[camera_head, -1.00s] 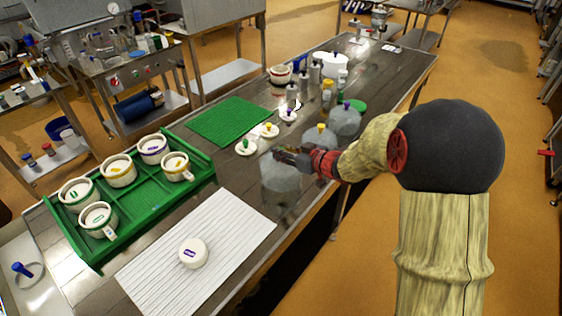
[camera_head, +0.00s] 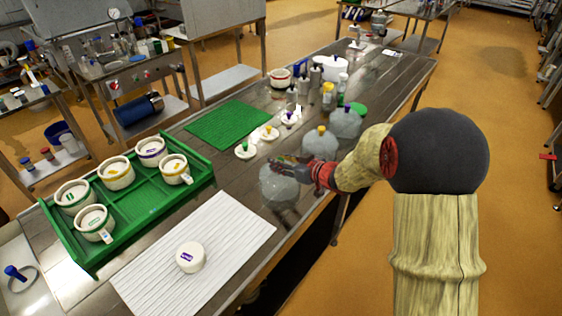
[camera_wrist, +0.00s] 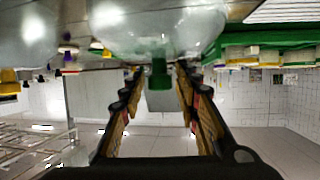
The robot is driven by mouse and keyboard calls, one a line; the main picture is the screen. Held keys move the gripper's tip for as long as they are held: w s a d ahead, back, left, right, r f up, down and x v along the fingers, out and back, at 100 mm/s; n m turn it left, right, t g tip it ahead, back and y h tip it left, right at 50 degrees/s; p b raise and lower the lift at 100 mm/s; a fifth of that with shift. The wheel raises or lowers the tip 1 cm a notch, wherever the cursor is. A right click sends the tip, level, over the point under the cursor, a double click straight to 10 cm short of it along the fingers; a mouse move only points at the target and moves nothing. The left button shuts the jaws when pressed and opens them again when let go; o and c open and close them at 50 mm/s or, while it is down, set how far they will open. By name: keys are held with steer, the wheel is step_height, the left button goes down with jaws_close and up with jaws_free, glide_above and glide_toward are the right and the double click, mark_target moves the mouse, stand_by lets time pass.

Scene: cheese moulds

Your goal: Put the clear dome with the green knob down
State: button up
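The clear dome (camera_head: 279,189) stands upright on the dark table, right of the white ribbed mat, in the head view. Its green knob (camera_wrist: 159,80) hangs below the clear dome (camera_wrist: 150,28) in the upside-down wrist view. My gripper (camera_head: 281,161) is at the top of the dome. In the wrist view my gripper's two fingers (camera_wrist: 158,72) stand apart on either side of the knob, with a visible gap at each side. In the head view the fingers hide the knob.
A dome with a yellow knob (camera_head: 320,145) and another clear dome (camera_head: 345,123) stand behind. Small knobbed lids (camera_head: 246,151) lie to the left. A green tray (camera_head: 140,212) holds several white moulds.

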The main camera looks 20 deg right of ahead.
steer(key=shift+o, duration=0.5)
steer(key=shift+r, duration=0.15)
steer(key=s+d+r+m+g+h+p, duration=0.1)
steer(key=s+d+r+m+h+p, duration=0.1)
steer(key=s+d+r+h, duration=0.45)
steer(key=s+d+r+m+h+p, duration=0.2)
steer(key=s+d+r+p, duration=0.15)
steer(key=s+r, duration=0.7)
steer(key=s+a+g, duration=0.1)
steer(key=s+a, duration=0.2)
steer(key=s, duration=0.4)
steer(key=s+a+m+g+y, duration=0.1)
steer(key=s+a, duration=0.3)
steer(key=s, duration=0.4)
steer(key=s+a+g+y+b, duration=0.1)
steer(key=s+a+g, duration=0.2)
steer(key=s, duration=0.4)
steer(key=shift+s+a, duration=0.2)
steer(key=shift+a, duration=0.35)
